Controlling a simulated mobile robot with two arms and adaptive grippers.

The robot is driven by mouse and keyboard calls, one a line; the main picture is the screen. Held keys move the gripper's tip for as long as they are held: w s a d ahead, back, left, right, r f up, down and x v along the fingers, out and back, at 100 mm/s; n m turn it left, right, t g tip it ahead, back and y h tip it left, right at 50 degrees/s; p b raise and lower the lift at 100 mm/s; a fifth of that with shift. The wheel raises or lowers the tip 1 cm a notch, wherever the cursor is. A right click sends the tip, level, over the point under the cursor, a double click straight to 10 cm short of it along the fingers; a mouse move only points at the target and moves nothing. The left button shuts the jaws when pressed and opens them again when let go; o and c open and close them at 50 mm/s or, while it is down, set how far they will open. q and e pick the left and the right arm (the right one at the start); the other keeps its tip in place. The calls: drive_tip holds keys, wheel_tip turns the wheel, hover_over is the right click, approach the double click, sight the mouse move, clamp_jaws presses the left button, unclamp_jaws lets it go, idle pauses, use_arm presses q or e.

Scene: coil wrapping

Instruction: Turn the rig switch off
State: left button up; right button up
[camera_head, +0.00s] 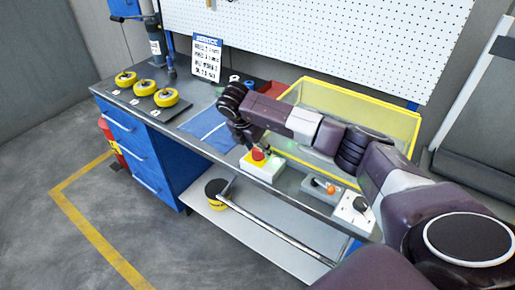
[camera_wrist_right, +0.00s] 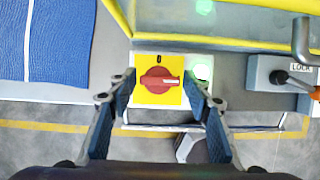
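The rig switch is a red rotary knob (camera_wrist_right: 160,79) on a yellow plate (camera_wrist_right: 158,101) with a 0 mark above it. The knob's white pointer mark lies to the right, away from the 0. A green lamp (camera_wrist_right: 203,73) beside it is lit. In the head view the red knob (camera_head: 257,154) sits on a white box at the bench's front edge. My right gripper (camera_wrist_right: 161,88) is open and empty, its fingers on either side of the plate; contact with the knob cannot be seen. It shows in the head view (camera_head: 252,141) just above the switch. My left gripper is out of view.
To the right are a LOCK box with an orange-tipped lever (camera_head: 324,186) and a box with a black knob (camera_head: 360,203). A yellow-edged clear guard (camera_head: 385,122) stands behind. A blue mat (camera_head: 208,127) and several yellow coils (camera_head: 166,97) lie left.

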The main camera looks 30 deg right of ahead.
drive_tip(key=c, duration=0.8)
drive_tip(key=shift+f+n+t+b, duration=0.15)
drive_tip(key=shift+n+t+b, duration=0.25)
drive_tip(key=shift+n+b, duration=0.55)
drive_tip(key=n+b, duration=0.2)
drive_tip(key=b, duration=0.1)
drive_tip(key=n+t+y+b, duration=0.1)
drive_tip(key=n+b, duration=0.1)
drive_tip(key=n, duration=0.1)
drive_tip(key=n+t+y+b, duration=0.1)
drive_tip(key=n+b, duration=0.1)
drive_tip(key=b, duration=0.1)
drive_tip(key=shift+s+d+n+b, duration=0.1)
drive_tip(key=shift+d+n+b, duration=0.15)
drive_tip(key=shift+n+b, duration=0.1)
drive_tip(key=n+y+b, duration=0.1)
drive_tip(key=n+b, duration=0.1)
drive_tip(key=n, duration=0.1)
drive_tip(key=shift+d+n+y, duration=0.1)
drive_tip(key=shift+n+y, duration=0.2)
drive_tip(key=shift+y, duration=0.1)
drive_tip(key=shift+n+y, duration=0.5)
drive_tip(key=shift+n, duration=0.7)
drive_tip(key=shift+d+r+n+y+b, duration=0.15)
drive_tip(key=shift+n+y, duration=0.1)
drive_tip(key=shift+n, duration=0.35)
drive_tip(key=shift+a+r+n+y+b, duration=0.15)
drive_tip(key=shift+n+y, duration=0.1)
drive_tip(key=shift+n, duration=0.35)
drive_tip(key=shift+d+f, duration=0.1)
